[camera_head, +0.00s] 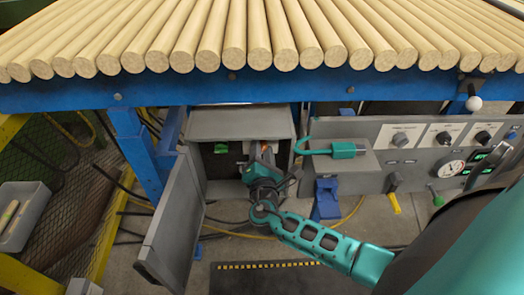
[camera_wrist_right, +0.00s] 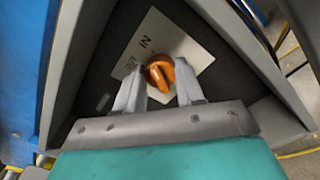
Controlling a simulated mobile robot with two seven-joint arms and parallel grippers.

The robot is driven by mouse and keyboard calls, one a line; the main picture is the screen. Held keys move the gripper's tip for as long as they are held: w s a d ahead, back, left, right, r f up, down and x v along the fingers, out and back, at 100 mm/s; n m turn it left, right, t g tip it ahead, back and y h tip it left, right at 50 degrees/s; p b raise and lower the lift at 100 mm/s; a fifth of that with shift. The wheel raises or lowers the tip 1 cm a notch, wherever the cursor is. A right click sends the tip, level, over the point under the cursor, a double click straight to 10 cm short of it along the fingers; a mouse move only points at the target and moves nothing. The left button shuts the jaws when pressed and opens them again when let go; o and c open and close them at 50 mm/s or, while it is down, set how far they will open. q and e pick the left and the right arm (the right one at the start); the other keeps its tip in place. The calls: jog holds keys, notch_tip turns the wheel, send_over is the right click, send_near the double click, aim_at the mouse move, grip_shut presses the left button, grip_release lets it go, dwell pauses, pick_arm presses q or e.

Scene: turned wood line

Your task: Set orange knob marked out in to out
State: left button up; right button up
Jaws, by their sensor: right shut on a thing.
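The orange knob (camera_wrist_right: 160,72) sits on a white label plate (camera_wrist_right: 150,38) inside an open grey box (camera_head: 240,122). The plate reads IN near its upper part and what looks like OUT at its left, partly covered by a finger. My right gripper (camera_wrist_right: 163,84) reaches into the box and is shut on the orange knob, one finger on each side. In the head view only a small orange spot of the knob (camera_head: 265,148) shows beside the right gripper (camera_head: 266,160). I cannot tell which marking the knob points to. My left gripper is not in view.
The box door (camera_head: 175,225) hangs open to the left. A control panel (camera_head: 435,135) with knobs, a gauge and levers lies further right. Wooden rods (camera_head: 285,50) lie on the blue frame above.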

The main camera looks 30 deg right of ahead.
jog(key=shift+c, duration=0.6)
